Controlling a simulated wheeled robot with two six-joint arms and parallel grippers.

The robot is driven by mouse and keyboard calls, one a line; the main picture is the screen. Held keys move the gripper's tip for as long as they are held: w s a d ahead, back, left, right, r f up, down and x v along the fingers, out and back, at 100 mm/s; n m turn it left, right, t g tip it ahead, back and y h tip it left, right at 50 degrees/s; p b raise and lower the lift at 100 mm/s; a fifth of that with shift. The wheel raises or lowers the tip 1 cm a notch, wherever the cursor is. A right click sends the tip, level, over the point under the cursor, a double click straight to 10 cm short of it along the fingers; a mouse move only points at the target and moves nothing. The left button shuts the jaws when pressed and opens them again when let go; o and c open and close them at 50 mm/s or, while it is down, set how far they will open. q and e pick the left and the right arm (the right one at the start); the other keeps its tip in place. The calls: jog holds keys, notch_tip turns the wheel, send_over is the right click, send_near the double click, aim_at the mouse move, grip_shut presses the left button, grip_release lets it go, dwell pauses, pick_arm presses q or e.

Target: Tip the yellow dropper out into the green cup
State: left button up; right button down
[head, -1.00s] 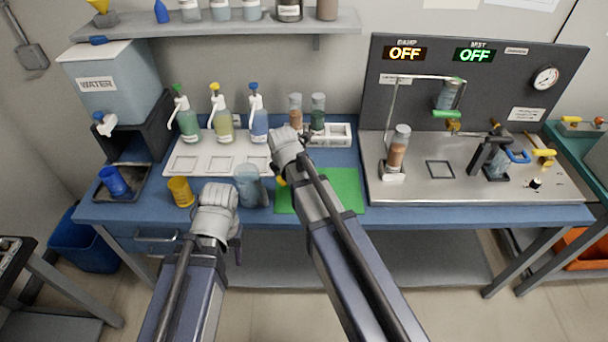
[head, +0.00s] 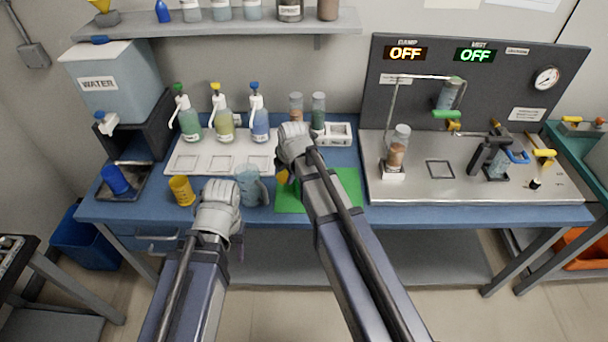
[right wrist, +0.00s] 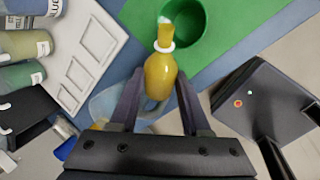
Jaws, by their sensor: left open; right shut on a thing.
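My right gripper (right wrist: 155,103) is shut on the yellow dropper (right wrist: 160,75). The dropper has a rounded body, a white collar and a narrow tip, which reaches over the near rim of the green cup (right wrist: 188,33) in the right wrist view. I cannot tell the height between tip and cup.
The cup stands on a green mat (head: 347,184). A clear blue-grey jug (head: 249,187) and a yellow cup (head: 182,191) stand left of the mat. Pump bottles stand on a white tray (head: 190,164) behind. A metal-topped machine (head: 415,188) is on the right.

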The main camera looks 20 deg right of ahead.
jog(key=shift+f+y, duration=0.25)
jog(key=shift+y, duration=0.45)
jog(key=shift+a, duration=0.1)
